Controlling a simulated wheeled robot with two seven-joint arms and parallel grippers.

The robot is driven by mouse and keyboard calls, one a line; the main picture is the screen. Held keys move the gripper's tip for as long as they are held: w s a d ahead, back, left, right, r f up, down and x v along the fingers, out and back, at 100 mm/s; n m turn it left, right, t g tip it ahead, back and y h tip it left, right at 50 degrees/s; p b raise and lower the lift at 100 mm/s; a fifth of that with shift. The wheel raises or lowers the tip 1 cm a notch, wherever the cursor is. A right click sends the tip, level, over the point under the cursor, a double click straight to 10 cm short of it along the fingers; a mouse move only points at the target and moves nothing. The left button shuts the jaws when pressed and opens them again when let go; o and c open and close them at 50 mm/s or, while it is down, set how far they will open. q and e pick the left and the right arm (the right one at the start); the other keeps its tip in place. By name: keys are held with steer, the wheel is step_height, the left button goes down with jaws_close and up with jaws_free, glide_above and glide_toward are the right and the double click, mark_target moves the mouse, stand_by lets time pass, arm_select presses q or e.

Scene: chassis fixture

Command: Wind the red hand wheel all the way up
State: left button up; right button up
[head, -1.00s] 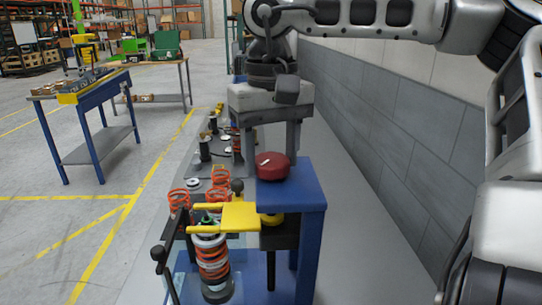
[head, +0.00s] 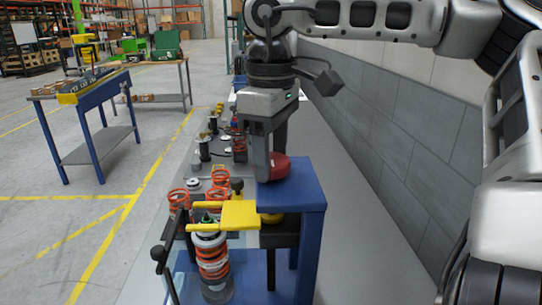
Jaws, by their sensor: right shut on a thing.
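The red hand wheel (head: 280,168) sits on top of the blue press stand (head: 306,195), partly hidden by a finger. My right gripper (head: 269,165) comes down on the wheel from above and is shut on it, its fingers turned so that one stands in front of the wheel at its left side. Below the wheel, a yellow fork (head: 238,213) reaches left from the stand over an orange coil spring on a strut (head: 211,258). My left gripper is not in view.
Several orange springs (head: 218,180) and dark strut parts stand on the grey bench behind the stand. A grey block wall (head: 390,130) runs along the right. A blue work table (head: 85,95) stands at the far left.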

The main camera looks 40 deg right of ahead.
steer(key=shift+n, duration=0.4)
steer(key=shift+f, duration=0.15)
steer(key=shift+n, duration=0.4)
steer(key=shift+a, duration=0.1)
steer(key=shift+n, duration=0.4)
steer(key=o, duration=0.9)
